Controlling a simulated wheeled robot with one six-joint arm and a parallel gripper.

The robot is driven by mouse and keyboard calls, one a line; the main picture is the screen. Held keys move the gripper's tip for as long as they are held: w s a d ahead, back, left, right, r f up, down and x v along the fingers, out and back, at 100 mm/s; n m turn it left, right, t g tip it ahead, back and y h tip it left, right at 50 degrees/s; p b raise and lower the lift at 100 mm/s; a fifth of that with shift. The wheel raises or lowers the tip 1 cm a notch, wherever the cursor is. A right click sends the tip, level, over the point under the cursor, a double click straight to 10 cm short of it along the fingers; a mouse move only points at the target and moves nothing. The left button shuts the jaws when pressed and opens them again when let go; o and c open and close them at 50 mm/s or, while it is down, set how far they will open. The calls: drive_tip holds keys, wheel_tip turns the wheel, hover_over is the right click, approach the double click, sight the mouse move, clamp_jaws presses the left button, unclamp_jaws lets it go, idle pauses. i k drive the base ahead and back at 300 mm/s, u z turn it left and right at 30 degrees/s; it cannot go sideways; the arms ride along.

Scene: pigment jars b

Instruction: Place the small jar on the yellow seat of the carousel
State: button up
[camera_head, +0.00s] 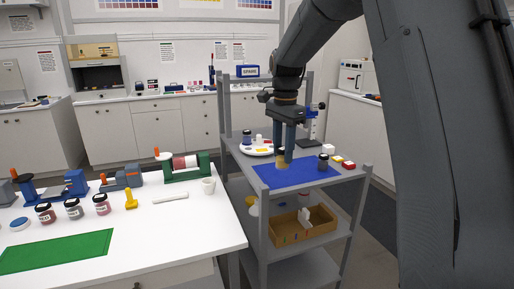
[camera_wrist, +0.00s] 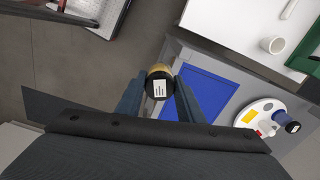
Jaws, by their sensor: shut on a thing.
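My gripper (camera_head: 284,149) is shut on a small jar (camera_head: 281,159) with an ochre body. In the wrist view the jar (camera_wrist: 160,82) shows a dark end with a white label, between my two fingers. In the head view it appears in front of the blue mat; its exact height is hard to tell. The carousel (camera_wrist: 243,120) is a round white disc on the cart's top shelf, left of my gripper in the head view. Its yellow seat (camera_wrist: 250,116) looks empty; a red seat (camera_wrist: 258,132) is beside it. A dark blue jar (camera_wrist: 288,122) stands on the carousel's edge.
The grey cart's top shelf holds a blue mat (camera_head: 300,178), another dark-lidded jar (camera_head: 323,162), and white, red and yellow blocks (camera_head: 337,159) at the right. A wooden tray (camera_head: 290,230) is below. The white table at left holds several jars and a white cup (camera_head: 208,186).

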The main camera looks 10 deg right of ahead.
sight(262, 150)
drive_tip(key=i, duration=1.2)
drive_tip(key=z, duration=0.05)
